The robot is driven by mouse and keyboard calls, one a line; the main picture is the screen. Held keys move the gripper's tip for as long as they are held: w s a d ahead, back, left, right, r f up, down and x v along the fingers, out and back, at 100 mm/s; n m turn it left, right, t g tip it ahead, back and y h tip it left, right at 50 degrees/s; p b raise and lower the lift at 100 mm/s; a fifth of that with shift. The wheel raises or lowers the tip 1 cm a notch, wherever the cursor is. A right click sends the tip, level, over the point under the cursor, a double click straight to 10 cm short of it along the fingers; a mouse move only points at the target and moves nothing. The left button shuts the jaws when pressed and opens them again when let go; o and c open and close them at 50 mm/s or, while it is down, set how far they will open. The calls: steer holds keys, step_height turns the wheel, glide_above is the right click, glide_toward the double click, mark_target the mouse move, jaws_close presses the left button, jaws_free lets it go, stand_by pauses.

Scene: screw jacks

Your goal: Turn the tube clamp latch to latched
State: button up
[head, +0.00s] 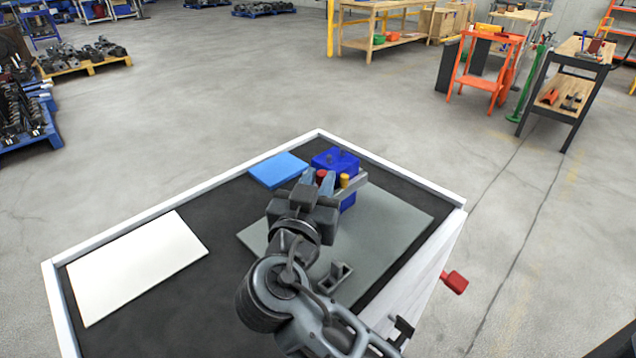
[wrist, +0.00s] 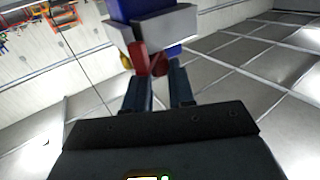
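The tube clamp seems to be the blue block (head: 335,160) with a grey bar (head: 354,182) across its front, at the back of the table. A red knob (head: 321,175) and a yellow knob (head: 344,181) stand at the bar. In the wrist view the blue block (wrist: 135,8), grey bar (wrist: 170,25) and red part (wrist: 139,60) show ahead of the fingers. Which part is the latch I cannot tell for sure. My gripper (head: 318,181) is open, its fingertips (wrist: 157,76) apart close to the red part. Whether they touch it I cannot tell.
A grey plate (head: 400,215) lies under the block on the dark, white-rimmed table (head: 200,222). A blue pad (head: 278,169) and white sheet (head: 135,265) lie to the left. A red knob (head: 454,282) juts from the table's right side.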

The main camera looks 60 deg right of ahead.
steer(key=o, duration=0.4)
steer(key=shift+a, duration=0.1)
steer(key=shift+b+v, duration=0.75)
steer(key=shift+v, duration=3.05)
